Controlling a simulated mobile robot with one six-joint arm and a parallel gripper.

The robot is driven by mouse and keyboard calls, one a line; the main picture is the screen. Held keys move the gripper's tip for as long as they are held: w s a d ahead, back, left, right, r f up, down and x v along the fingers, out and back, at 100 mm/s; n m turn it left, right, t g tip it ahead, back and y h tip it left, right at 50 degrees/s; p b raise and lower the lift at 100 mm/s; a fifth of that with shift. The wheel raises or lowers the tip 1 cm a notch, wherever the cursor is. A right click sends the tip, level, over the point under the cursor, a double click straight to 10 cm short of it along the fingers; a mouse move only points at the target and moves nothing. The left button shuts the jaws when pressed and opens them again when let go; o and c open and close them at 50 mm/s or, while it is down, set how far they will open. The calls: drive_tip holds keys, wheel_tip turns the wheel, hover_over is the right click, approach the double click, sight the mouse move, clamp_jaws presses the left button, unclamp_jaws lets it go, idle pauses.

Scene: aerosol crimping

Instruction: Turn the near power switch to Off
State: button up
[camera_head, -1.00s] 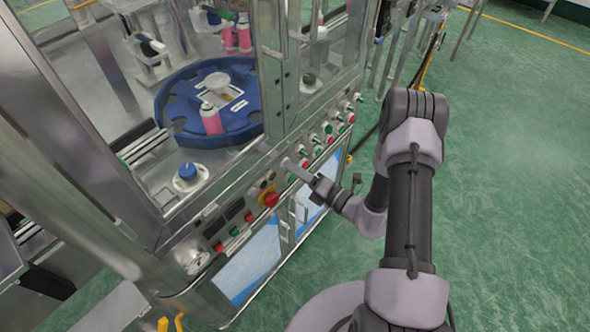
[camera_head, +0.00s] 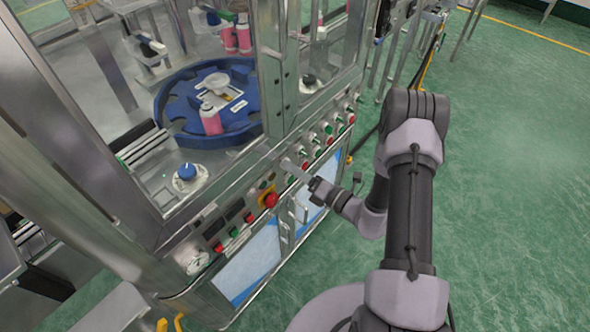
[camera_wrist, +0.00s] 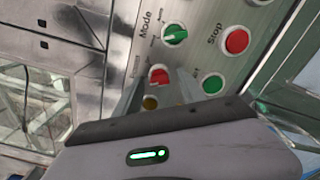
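A small red rotary switch (camera_wrist: 158,76) shows in the wrist view on the metal panel, below a green switch (camera_wrist: 174,34) labelled Mode. Its own label is not readable, so I cannot tell for sure that it is the power switch. My gripper (camera_head: 288,164) reaches the sloped control panel (camera_head: 208,212) in the head view, with its tip at the row of controls. In the wrist view, a grey finger lies close to the right of the red switch. Contact cannot be made out. My gripper's body covers the lower part of that view, and its opening is unclear.
A red Stop button (camera_wrist: 236,42) and a green button (camera_wrist: 212,84) sit right of the switches. A yellow piece (camera_wrist: 150,103) is partly hidden below. A red emergency button (camera_head: 270,199) is on the panel's nearer part. Green floor to the right is open.

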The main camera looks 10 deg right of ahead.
drive_tip(key=p+v, duration=0.3)
drive_tip(key=v, duration=1.4)
drive_tip(key=shift+s, duration=0.15)
drive_tip(key=shift+d, duration=0.1)
